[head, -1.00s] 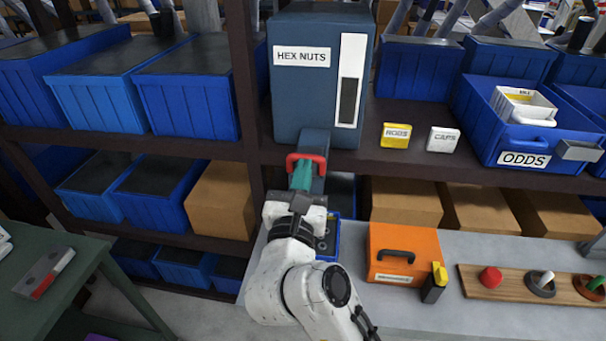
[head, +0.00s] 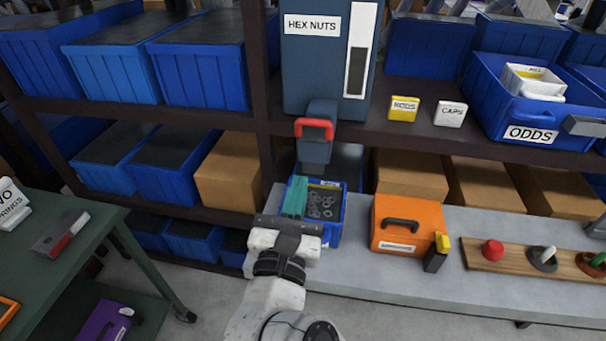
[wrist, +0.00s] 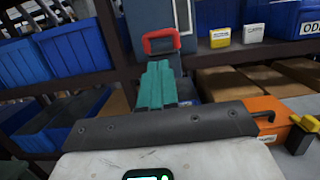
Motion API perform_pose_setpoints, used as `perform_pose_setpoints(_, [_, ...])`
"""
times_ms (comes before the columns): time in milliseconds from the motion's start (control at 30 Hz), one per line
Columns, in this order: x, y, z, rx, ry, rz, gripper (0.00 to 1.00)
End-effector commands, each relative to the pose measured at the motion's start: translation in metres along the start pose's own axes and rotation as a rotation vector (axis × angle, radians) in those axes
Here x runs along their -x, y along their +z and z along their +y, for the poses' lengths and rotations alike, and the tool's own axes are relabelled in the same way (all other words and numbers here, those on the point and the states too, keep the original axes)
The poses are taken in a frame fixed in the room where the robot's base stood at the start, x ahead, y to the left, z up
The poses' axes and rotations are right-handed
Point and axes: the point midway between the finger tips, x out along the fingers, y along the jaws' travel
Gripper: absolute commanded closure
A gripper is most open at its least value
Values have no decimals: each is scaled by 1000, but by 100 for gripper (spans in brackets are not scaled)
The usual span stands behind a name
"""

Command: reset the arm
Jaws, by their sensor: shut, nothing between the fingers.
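My gripper (head: 296,195) has green fingers, shut with nothing between them. In the head view they show in front of the left part of a small blue bin (head: 330,229) holding grey hex nuts (head: 320,203). In the wrist view my gripper (wrist: 158,84) points forward, its tips below the red handle (wrist: 161,40). The dark blue HEX NUTS dispenser (head: 298,76) stands on the shelf above, and its red handle (head: 314,121) is on the chute, apart from my fingers. Part of the small bin is hidden by my gripper.
An orange case (head: 408,222) and a wooden board (head: 530,262) with knobs stand on the grey bench (head: 460,310) to the right. Blue bins (head: 203,75) and cardboard boxes (head: 229,172) fill the shelves. A green table (head: 75,265) is at left; floor shows between.

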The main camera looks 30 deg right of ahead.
Motion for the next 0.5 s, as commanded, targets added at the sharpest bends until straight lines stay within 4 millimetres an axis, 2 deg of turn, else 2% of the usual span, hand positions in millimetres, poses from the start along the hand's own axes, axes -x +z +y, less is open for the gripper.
perform_pose_setpoints(200, [17,0,0,1,-1,0,100])
perform_pose_setpoints(367, [17,1,-1,5,0,-6,100])
perform_pose_setpoints(500, [12,13,-2,80,21,-100,100])
